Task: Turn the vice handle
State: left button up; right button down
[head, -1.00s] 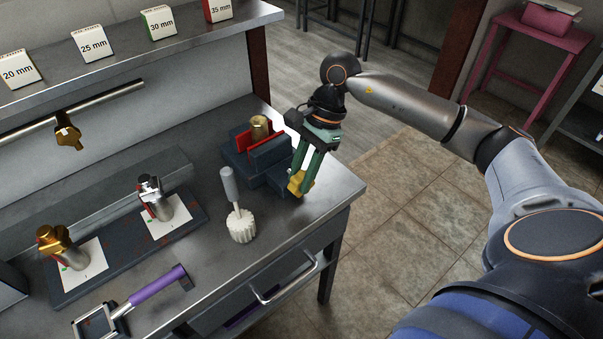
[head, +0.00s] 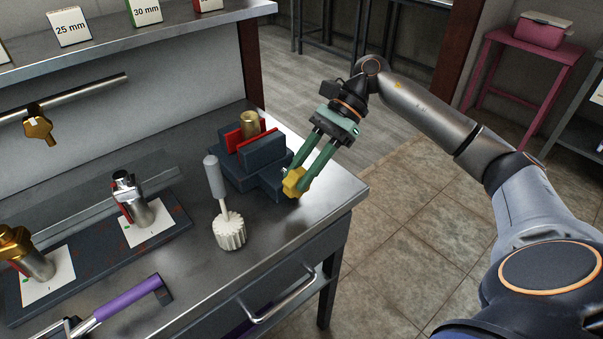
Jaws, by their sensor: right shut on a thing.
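The vice (head: 262,150) is a dark grey block with red jaw faces near the right end of the metal bench. A brass cylinder (head: 250,124) stands upright between its jaws. The yellow vice handle (head: 293,183) is on the vice's front right side. My right gripper (head: 297,182) comes down from the upper right, its green fingers shut on the handle and partly hiding it. My left gripper is out of view.
A white brush with a grey handle (head: 216,178) stands left of the vice. A purple-handled tool (head: 128,301) lies near the front edge. Metal fittings stand on white cards on a dark tray (head: 90,270). A shelf (head: 100,38) runs above the bench.

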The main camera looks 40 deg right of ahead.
jog(key=c, duration=0.8)
grip_release()
jog(key=shift+o, duration=0.6)
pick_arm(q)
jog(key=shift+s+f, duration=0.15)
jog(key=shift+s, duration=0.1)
pick_arm(e)
jog(key=shift+o, duration=0.4)
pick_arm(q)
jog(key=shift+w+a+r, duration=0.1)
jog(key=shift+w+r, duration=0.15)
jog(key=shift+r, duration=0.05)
pick_arm(e)
jog(key=v, duration=1.2)
jog(key=shift+d+r, duration=0.15)
jog(key=shift+d, duration=0.05)
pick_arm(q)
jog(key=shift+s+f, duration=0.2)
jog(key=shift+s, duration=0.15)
